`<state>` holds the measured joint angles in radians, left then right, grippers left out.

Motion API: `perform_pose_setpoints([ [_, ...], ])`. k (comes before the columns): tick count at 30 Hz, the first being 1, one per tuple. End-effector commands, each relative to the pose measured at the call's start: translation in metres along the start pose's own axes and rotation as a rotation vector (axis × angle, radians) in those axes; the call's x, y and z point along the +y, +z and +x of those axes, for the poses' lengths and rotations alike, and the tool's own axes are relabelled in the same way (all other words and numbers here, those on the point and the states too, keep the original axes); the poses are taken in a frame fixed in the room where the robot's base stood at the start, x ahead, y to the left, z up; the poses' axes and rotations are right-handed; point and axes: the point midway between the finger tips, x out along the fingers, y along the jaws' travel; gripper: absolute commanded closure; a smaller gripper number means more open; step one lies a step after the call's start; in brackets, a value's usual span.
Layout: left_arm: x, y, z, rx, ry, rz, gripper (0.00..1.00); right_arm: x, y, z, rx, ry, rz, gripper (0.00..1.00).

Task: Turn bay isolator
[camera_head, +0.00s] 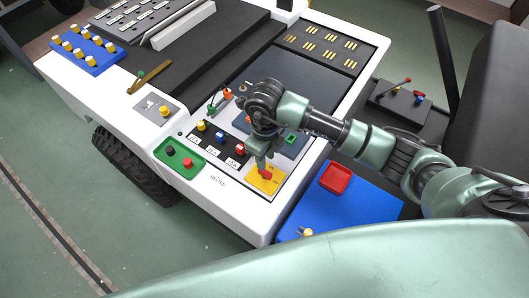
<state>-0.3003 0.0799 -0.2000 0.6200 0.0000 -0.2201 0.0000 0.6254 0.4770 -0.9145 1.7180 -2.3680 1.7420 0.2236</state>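The bay isolator (265,174) looks like a red knob on a yellow plate (257,187) at the near right corner of the cart's panel. My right gripper (263,165) points down onto the red knob, at or touching it. The fingers are small in view and overlap the knob, so I cannot tell whether they are closed on it. My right arm comes in from the right across the panel. My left gripper is not in view.
Yellow, blue and red switches (220,138) sit left of the gripper. A green tray (180,158) with black and red buttons is at the cart's edge. A blue surface (360,210) with a red tray (336,178) lies right. A lever box (400,97) stands behind my arm.

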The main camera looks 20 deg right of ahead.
Motion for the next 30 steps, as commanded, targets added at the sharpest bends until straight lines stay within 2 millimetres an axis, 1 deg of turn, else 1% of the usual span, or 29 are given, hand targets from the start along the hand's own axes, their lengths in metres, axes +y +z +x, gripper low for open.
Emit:
perform_pose_setpoints([
  [15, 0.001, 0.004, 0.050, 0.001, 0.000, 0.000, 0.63, 0.001, 0.000, 0.067, -0.002, 0.003, -0.001, 0.71],
  [18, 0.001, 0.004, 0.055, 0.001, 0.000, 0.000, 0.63, 0.001, 0.001, 0.073, -0.002, 0.003, 0.000, 0.71],
  [21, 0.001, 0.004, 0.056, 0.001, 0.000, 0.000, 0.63, 0.001, 0.001, 0.075, -0.002, 0.003, 0.000, 0.71],
  [23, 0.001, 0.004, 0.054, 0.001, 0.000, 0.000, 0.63, 0.001, 0.001, 0.073, -0.003, 0.003, 0.000, 0.88],
  [24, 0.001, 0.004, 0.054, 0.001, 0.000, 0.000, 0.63, 0.001, 0.001, 0.073, -0.003, 0.003, 0.000, 0.99],
  [28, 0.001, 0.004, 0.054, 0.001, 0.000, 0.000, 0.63, 0.001, 0.001, 0.072, -0.003, 0.003, -0.001, 1.00],
  [29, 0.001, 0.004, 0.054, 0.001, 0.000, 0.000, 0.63, 0.000, 0.001, 0.072, -0.003, 0.001, -0.014, 1.00],
  [30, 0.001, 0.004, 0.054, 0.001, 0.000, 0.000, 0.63, -0.002, 0.001, 0.071, -0.003, -0.003, -0.070, 1.00],
])
